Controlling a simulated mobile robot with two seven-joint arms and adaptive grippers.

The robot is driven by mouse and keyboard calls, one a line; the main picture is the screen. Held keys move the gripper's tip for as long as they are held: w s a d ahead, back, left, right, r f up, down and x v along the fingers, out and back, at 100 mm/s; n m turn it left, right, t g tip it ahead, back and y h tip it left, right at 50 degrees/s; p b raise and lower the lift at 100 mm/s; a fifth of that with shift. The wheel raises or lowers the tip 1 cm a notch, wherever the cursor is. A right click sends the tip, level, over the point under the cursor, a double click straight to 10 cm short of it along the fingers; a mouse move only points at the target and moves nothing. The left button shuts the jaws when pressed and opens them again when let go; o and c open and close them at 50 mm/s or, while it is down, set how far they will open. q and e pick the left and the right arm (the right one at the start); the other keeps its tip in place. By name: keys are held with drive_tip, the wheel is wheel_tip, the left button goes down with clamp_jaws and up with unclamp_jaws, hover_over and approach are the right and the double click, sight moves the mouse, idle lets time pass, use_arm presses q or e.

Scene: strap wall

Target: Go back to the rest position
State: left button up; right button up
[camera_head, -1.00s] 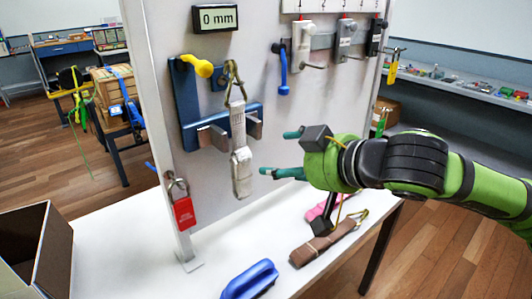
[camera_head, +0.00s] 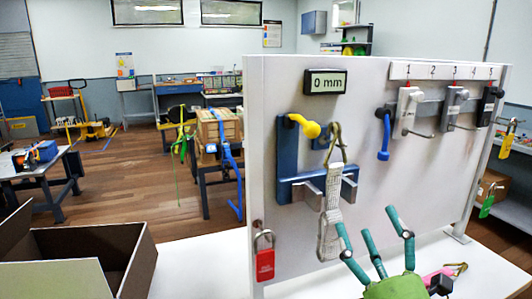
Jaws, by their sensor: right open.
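My right gripper (camera_head: 370,228) comes up from the bottom edge, right of centre. Its teal fingers are spread and point up, with nothing between them. One finger overlaps the lower end of the pale strap (camera_head: 331,205) in the picture; I cannot tell if they touch. The strap hangs by a brass hook (camera_head: 336,145) on the blue bracket (camera_head: 290,160) of the white wall panel (camera_head: 265,130). My left gripper is not in view.
A display (camera_head: 326,82) reads 0 mm. A red padlock (camera_head: 264,258) hangs at the panel's left edge. An open cardboard box (camera_head: 125,262) stands at lower left. A pink strap (camera_head: 440,273) lies by my gripper. White tabletop (camera_head: 205,262) is bare between box and panel.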

drive_tip(key=s+d+f+m+g+h, duration=0.1)
drive_tip(key=d+f+m+g+h, duration=0.15)
drive_tip(key=f+m, duration=0.4)
drive_tip(key=s+d+f+m+g+h, duration=0.15)
drive_tip(key=f+m+g, duration=0.25)
drive_tip(key=f, duration=0.6)
drive_tip(key=s+d+f+m+g+h, duration=0.1)
drive_tip(key=d+f+m+g+h, duration=0.25)
drive_tip(key=f+m, duration=0.4)
drive_tip(key=s+a+f+m+g+y, duration=0.1)
drive_tip(key=s+a+f+m+g, duration=0.15)
drive_tip(key=s+f+g, duration=0.45)
drive_tip(key=s+a+f+m+g+y, duration=0.2)
drive_tip(key=s+f+m+g, duration=0.1)
drive_tip(key=s+f, duration=0.75)
wheel_tip(320, 180, down, 23)
drive_tip(key=s+g, duration=0.1)
drive_tip(key=s, duration=0.1)
drive_tip(key=s+d+f+g, duration=0.1)
drive_tip(key=s+d+f, duration=0.2)
drive_tip(key=s+f, duration=1)
drive_tip(key=shift+s+n, duration=0.35)
drive_tip(key=shift+s, duration=0.9)
